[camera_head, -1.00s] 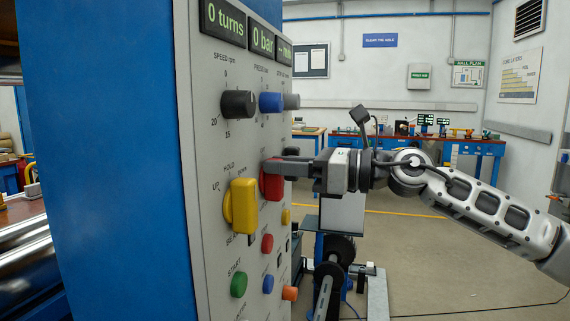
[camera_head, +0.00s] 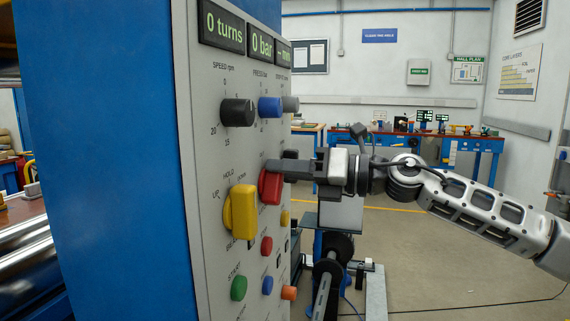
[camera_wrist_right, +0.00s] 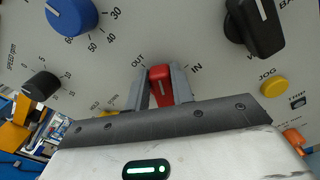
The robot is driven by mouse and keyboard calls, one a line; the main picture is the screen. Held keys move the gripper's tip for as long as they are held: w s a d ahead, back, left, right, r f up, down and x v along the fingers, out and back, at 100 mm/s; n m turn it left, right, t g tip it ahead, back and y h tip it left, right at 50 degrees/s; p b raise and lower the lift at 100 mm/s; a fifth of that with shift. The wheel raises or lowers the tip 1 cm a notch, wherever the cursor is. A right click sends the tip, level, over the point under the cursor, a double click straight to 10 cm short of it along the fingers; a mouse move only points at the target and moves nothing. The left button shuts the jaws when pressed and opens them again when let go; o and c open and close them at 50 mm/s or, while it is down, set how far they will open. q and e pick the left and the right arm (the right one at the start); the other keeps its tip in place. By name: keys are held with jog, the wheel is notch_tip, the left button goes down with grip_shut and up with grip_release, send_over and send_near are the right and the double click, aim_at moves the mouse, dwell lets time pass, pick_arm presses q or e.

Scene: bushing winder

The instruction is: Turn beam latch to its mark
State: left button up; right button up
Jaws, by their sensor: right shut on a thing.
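A red knob (camera_head: 271,186) sits on the grey control panel, right of the yellow knob. In the right wrist view the red knob (camera_wrist_right: 161,90) lies between OUT and IN marks. Its white line points up, slightly nearer OUT than IN. My right gripper (camera_head: 279,167) reaches in from the right and is shut on the red knob. In the right wrist view its fingers (camera_wrist_right: 161,92) stand on both sides of the knob. The red knob's name label cannot be read, so I cannot tell for sure that it is the beam latch. My left gripper is out of view.
The yellow knob (camera_head: 241,212) sticks out close by at the left. A black knob (camera_head: 238,112) and a blue knob (camera_head: 270,107) are above. Red (camera_head: 266,246), green (camera_head: 239,288) and other buttons are below. Open floor lies to the right.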

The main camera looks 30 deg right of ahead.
pick_arm(q)
jog(key=p, duration=0.2)
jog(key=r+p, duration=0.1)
jog(key=p, duration=0.1)
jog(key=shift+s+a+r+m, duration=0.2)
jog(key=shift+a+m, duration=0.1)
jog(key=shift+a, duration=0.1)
pick_arm(e)
jog(key=m, duration=0.4)
jog(key=f+m, duration=0.1)
jog(key=m, duration=0.3)
jog(key=w+d+f+m, duration=0.1)
jog(key=m, duration=0.2)
jog(key=shift+f+m, duration=0.15)
jog(key=shift+m, duration=0.25)
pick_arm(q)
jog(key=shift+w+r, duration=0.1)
pick_arm(e)
jog(key=o, duration=1)
